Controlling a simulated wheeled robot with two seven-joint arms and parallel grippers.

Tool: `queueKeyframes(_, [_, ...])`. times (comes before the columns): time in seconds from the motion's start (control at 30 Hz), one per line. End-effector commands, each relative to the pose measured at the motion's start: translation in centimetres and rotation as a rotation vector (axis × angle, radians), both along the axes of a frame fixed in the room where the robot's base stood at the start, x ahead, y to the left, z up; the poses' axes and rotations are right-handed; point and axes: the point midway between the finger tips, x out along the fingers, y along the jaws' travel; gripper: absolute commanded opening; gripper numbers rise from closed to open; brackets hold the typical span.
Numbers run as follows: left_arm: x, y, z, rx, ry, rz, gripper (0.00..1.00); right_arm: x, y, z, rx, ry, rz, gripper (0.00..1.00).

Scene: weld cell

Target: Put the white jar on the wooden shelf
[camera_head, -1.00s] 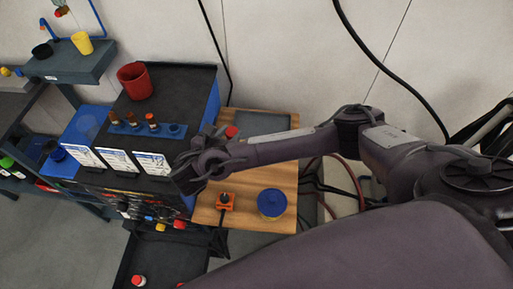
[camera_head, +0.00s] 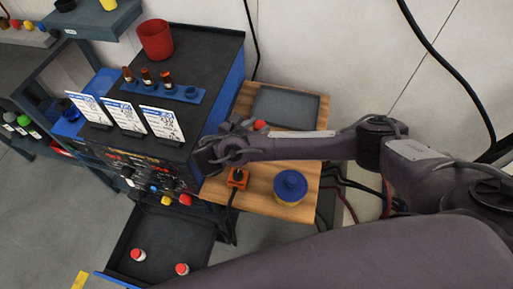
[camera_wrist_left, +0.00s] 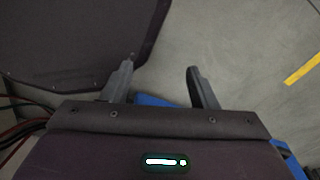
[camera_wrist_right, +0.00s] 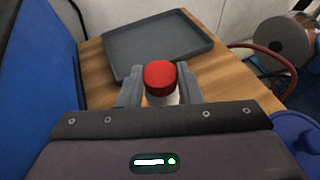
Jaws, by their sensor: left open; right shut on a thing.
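The white jar (camera_wrist_right: 161,99) has a red lid and stands between the fingers of my right gripper (camera_wrist_right: 160,88), which is shut on it. In the head view only its red lid (camera_head: 260,125) shows beyond my right wrist. The jar is over the wooden shelf (camera_head: 257,205), near the grey tray; I cannot tell whether its base touches the wood. My left gripper (camera_wrist_left: 160,82) is open and empty in the left wrist view, over the floor; the head view does not show it.
On the shelf are a grey tray (camera_head: 285,107), an orange switch (camera_head: 237,178) and a blue-lidded yellow jar (camera_head: 290,187). The black and blue machine (camera_head: 212,75) stands tall along the left. Two red-lidded jars (camera_head: 138,254) (camera_head: 182,268) sit in the low black tray (camera_head: 165,238).

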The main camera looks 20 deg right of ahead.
Motion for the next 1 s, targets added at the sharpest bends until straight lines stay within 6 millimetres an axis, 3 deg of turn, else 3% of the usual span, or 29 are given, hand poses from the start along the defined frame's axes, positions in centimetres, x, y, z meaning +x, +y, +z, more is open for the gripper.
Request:
queueKeyframes(0.03, [0.0, 0.1, -1.3, 0.001, 0.0, 0.001, 0.53, 0.0, 0.0, -1.3, 0.001, -0.001, 0.0, 0.08])
queueKeyframes(0.27, [0.0, 0.5, -2.1, 0.006, 0.0, 0.003, 0.53, 0.0, 0.0, -2.2, 0.001, -0.001, 0.0, 0.08])
queueKeyframes(0.43, [0.0, 0.5, -3.8, 0.006, -0.001, 0.003, 0.53, 0.0, 0.0, -4.2, 0.001, -0.001, 0.0, 0.08])
queueKeyframes(0.6, [0.0, 0.5, -3.3, 0.006, 0.0, 0.003, 0.53, 0.1, 0.0, -6.0, 0.0, 0.0, 0.001, 0.08])
queueKeyframes(0.97, [0.0, 0.4, -3.5, 0.005, -0.001, 0.001, 0.53, 0.0, 0.0, -6.6, 0.0, -0.001, 0.0, 0.08])
queueKeyframes(1.0, [0.0, 0.4, -3.4, 0.005, -0.001, 0.001, 0.53, 0.0, 0.0, -6.4, 0.001, -0.001, 0.0, 0.37])
